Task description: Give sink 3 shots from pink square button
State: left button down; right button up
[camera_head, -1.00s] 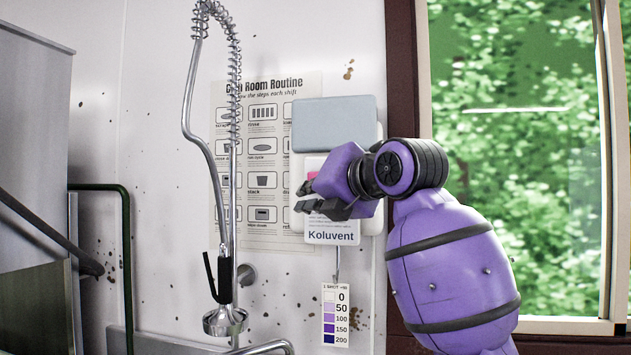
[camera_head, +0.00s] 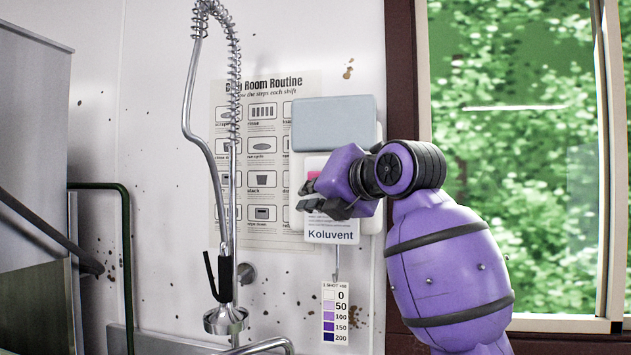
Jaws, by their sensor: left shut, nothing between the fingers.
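Whether a fingertip touches the pink part I cannot tell. The sink lies below; only its back edge (camera_head: 165,343) and part of a faucet (camera_head: 268,346) show. My right gripper is not in view.
A spring spray hose (camera_head: 225,170) with a spray head (camera_head: 225,319) hangs left of the dispenser. A shot-colour tag (camera_head: 335,313) hangs below it. A green rail (camera_head: 127,240) stands at left; a window (camera_head: 520,150) is at right.

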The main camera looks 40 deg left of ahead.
pick_arm(q)
jog(key=shift+w+a, duration=0.1)
jog(key=shift+w, duration=0.05)
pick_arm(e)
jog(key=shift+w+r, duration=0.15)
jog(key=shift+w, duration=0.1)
pick_arm(q)
jog(key=shift+w+a+r, duration=0.1)
jog(key=shift+w, duration=0.1)
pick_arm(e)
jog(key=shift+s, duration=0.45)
pick_arm(q)
jog(key=shift+w, duration=0.15)
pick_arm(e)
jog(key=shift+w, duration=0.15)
pick_arm(q)
jog(key=shift+s+d+p, duration=0.25)
jog(key=shift+s+p, duration=0.15)
jog(key=shift+s, duration=0.15)
jog(key=shift+s+d+p, duration=0.25)
jog(key=shift+s+p, duration=0.1)
jog(key=shift+s, duration=0.2)
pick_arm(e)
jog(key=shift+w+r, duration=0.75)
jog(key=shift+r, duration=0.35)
